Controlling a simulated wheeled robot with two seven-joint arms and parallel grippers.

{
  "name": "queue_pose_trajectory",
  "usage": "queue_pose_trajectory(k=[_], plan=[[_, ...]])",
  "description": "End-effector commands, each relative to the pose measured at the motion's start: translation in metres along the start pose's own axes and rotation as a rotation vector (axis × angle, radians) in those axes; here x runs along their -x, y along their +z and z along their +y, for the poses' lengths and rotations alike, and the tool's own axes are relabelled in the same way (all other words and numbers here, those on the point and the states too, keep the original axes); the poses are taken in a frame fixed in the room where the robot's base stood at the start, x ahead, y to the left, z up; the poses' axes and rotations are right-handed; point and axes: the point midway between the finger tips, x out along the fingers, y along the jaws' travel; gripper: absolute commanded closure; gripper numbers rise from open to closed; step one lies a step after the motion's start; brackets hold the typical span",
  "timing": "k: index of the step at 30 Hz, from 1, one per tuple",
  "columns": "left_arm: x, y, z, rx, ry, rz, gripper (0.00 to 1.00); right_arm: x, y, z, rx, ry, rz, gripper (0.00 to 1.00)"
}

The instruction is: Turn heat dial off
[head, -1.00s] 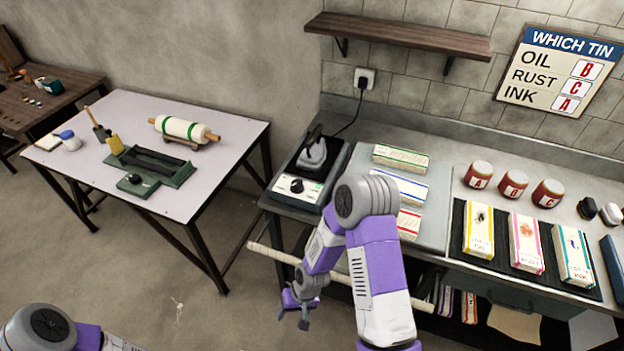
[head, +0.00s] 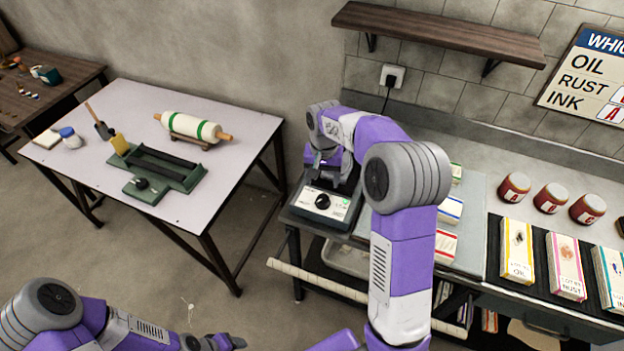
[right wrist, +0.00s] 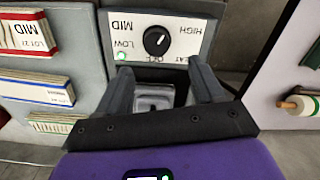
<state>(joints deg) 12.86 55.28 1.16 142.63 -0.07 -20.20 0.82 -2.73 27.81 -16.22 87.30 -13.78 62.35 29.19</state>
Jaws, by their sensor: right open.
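The heat dial (head: 322,201) is a black knob on the white front panel of the heater (head: 343,222) on the bench. The right wrist view shows the dial (right wrist: 157,41) upside down, with LOW, MID and HIGH around it and a lit green lamp. The exact pointer direction is hard to tell. My right gripper (head: 322,168) is above the heater, behind the dial in the head view. Its fingers (right wrist: 160,70) are open and apart from the dial. A metal piece (right wrist: 155,98) shows between them. My left gripper (head: 228,342) is partly visible at the bottom edge.
Boxes (head: 450,210) lie right of the heater, partly behind my right arm. Red tins (head: 551,198) stand farther right. A light table (head: 215,190) with a roller (head: 192,128) stands to the left, across a floor gap. A shelf (head: 440,35) hangs above.

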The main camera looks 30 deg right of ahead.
Motion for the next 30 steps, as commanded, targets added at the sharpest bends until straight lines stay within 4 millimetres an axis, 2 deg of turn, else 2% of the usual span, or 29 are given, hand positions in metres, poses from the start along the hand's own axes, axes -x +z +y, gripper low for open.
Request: queue_pose_trajectory(k=[13,18,25,26,30], plan=[[-0.011,0.000,-0.004,0.001,0.000,-0.002,0.43,-0.065,0.001,0.000,0.001,0.001,-0.004,0.32],[-0.011,0.000,-0.005,0.001,0.000,-0.001,0.43,-0.074,0.001,0.000,0.001,0.000,-0.003,0.32],[-0.011,0.000,-0.005,0.001,0.000,-0.001,0.43,-0.074,0.001,0.000,0.001,-0.001,-0.002,0.32],[-0.011,0.000,-0.005,0.001,0.000,-0.001,0.43,-0.074,0.001,0.000,0.001,-0.001,-0.002,0.34],[-0.011,0.000,-0.005,0.001,0.000,-0.001,0.43,-0.074,0.001,0.000,0.001,-0.001,-0.002,0.55]])
